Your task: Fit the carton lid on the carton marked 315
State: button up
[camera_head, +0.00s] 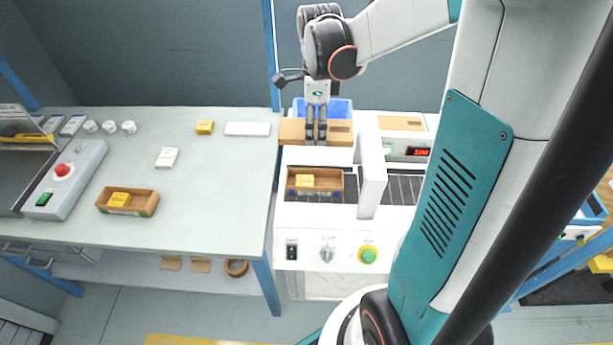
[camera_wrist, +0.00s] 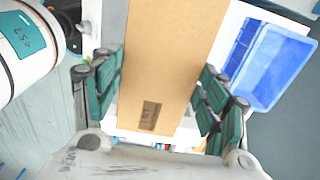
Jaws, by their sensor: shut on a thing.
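My gripper (camera_head: 316,141) is shut on a brown carton lid (camera_head: 340,132), a flat board held above the back of the white machine. In the wrist view the lid (camera_wrist: 165,60) runs between the teal fingers, with a small dark label near its lower end that I cannot read surely. An open brown carton (camera_head: 332,193) with a yellow item inside sits on the machine's belt, just in front of and below my gripper. Another open carton (camera_head: 143,210), also holding a yellow item, stands on the bench at left. I cannot read a 315 on either carton.
A second brown board (camera_head: 402,122) lies on the machine's right part, above a red display. A white upright housing (camera_head: 372,170) stands right of the belt carton. A blue bin (camera_head: 338,106) is behind my gripper. The bench (camera_head: 220,185) has clear room around its carton.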

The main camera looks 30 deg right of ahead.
notch_tip(320, 180, down, 17)
jog(key=b, duration=0.5)
jog(key=shift+f, duration=0.2)
jog(key=shift+f+b, duration=0.55)
jog(key=shift+b, duration=0.1)
jog(key=o, duration=1.1)
jog(key=shift+r, duration=0.15)
jog(key=shift+r+p, duration=0.6)
jog(key=shift+p, duration=0.1)
notch_tip(320, 180, up, 12)
jog(key=p, duration=0.3)
jog(key=shift+f+p, duration=0.15)
jog(key=shift+p, duration=0.15)
